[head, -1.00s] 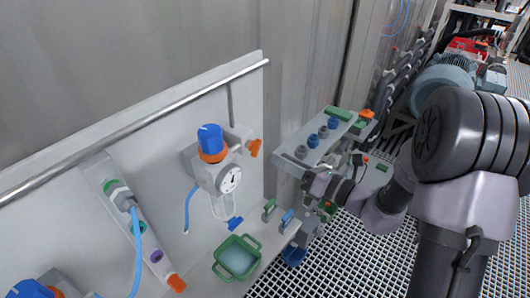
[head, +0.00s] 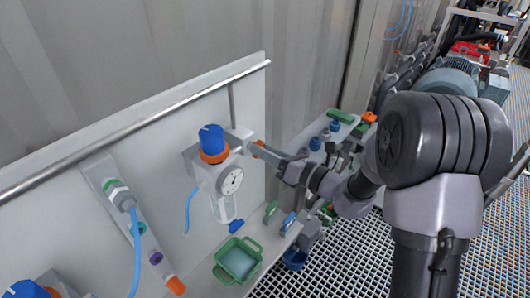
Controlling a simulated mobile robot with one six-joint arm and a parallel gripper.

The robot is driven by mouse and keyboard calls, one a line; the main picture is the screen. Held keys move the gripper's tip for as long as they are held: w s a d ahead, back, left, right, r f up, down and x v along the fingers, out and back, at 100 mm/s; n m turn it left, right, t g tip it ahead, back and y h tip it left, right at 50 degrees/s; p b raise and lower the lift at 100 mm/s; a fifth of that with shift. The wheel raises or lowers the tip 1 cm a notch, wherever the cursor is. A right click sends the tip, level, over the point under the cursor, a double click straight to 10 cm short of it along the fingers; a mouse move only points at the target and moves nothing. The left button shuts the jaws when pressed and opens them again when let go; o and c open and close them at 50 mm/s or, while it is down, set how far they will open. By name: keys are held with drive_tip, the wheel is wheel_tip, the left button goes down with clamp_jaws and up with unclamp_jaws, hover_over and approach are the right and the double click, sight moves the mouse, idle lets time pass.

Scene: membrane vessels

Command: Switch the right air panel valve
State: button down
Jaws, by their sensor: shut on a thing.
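The air panel (head: 110,190) is a pale board with a metal rail along its top edge. On its right part sits a regulator with a blue knob (head: 212,139), an orange ring and a round gauge (head: 231,180). The fingertips are small and partly hidden.
A green tray (head: 222,271) stands on the ledge below, beside small green and blue clips. Behind my arm is a grey shelf with blue and grey fittings (head: 315,143). Grating floor lies to the right.

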drive_tip(key=n+b, duration=0.2)
drive_tip(key=n, duration=0.1)
drive_tip(key=shift+n, duration=0.4)
drive_tip(key=c, duration=1.5)
unclamp_jaws()
drive_tip(key=shift+o, duration=0.2)
drive_tip(key=shift+s, duration=0.1)
drive_tip(key=p+v, duration=0.1)
drive_tip(key=v, duration=1.6)
